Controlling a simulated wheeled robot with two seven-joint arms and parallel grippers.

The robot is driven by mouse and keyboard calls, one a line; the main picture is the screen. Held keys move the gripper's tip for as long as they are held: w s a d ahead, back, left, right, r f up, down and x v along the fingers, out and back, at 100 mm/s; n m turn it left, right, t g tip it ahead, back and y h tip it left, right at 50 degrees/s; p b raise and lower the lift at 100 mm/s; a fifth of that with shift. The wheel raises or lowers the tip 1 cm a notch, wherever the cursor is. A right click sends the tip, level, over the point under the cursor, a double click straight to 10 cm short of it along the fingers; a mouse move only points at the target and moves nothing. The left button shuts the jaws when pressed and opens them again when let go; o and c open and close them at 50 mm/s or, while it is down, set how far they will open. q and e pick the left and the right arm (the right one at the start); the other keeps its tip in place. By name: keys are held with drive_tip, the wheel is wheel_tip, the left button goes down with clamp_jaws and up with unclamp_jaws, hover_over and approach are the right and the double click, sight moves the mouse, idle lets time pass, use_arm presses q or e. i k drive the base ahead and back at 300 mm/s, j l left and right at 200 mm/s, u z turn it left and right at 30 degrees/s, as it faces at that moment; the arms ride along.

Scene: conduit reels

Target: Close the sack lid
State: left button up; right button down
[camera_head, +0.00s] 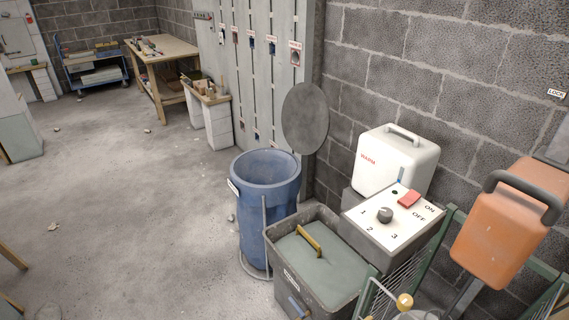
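The blue sack (265,210) stands upright in a thin wire stand on the floor near the middle of the view. Its round mouth faces up and is uncovered. A round dark grey lid (305,118) stands raised, nearly upright, behind the sack's right rim. Where the lid joins the stand is too small to make out. Neither of my grippers shows in this view.
A grey tub (282,262) with a yellow-handled green lid (322,265) stands close in front of the sack. A dial box (376,237), a white case (393,165) and an orange case (508,222) crowd the right. The floor (130,220) left of the sack is mostly clear.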

sight(306, 116)
drive_tip(key=i+j+z, duration=0.3)
drive_tip(key=i+j, duration=0.65)
drive_tip(key=i, duration=0.1)
